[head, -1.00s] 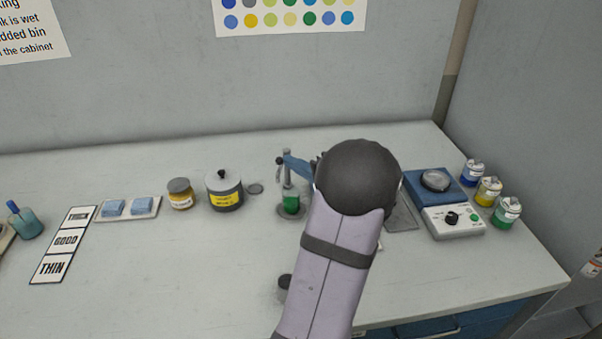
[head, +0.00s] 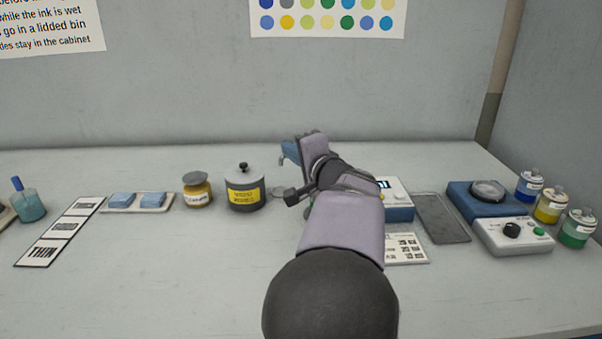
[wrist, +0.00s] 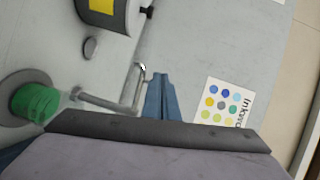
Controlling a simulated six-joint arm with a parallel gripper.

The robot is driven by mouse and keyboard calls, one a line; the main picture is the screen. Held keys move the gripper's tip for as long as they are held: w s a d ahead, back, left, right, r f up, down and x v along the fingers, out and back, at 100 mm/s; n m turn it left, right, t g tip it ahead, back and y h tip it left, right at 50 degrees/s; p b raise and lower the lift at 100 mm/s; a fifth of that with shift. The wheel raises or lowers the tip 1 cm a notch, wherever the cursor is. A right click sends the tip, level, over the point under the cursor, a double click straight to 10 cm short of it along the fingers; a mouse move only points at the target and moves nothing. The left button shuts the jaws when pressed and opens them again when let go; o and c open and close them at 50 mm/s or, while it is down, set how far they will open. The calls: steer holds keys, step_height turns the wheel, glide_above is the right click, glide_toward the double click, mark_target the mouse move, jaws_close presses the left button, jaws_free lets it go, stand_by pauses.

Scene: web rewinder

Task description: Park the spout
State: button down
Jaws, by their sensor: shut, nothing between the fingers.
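In the wrist view, a thin grey metal tube (wrist: 105,103), which looks like the spout, runs out from above a green cup (wrist: 36,103) and bends towards the top of the picture. The cup stands on a round grey base (wrist: 12,128). My gripper (wrist: 158,78) has its blue fingers shut and empty just right of the tube's bent end. Whether they touch it I cannot tell. In the head view my gripper (head: 287,150) is above the bench, and my arm hides the cup and most of the tube.
A dark lidded pot (head: 244,191) and a small grey disc (head: 279,193) lie left of my gripper. On the right are a grey tray (head: 442,218), a blue device (head: 486,207) and several ink jars (head: 529,186).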

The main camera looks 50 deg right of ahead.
steer(key=shift+w+d+b, duration=0.15)
steer(key=shift+w+b, duration=0.75)
steer(key=shift+b, duration=0.05)
steer(key=shift+w+d+b, duration=0.1)
steer(key=shift+w+b, duration=0.8)
steer(key=shift+s, duration=0.15)
steer(key=v, duration=0.7)
stand_by(0.5)
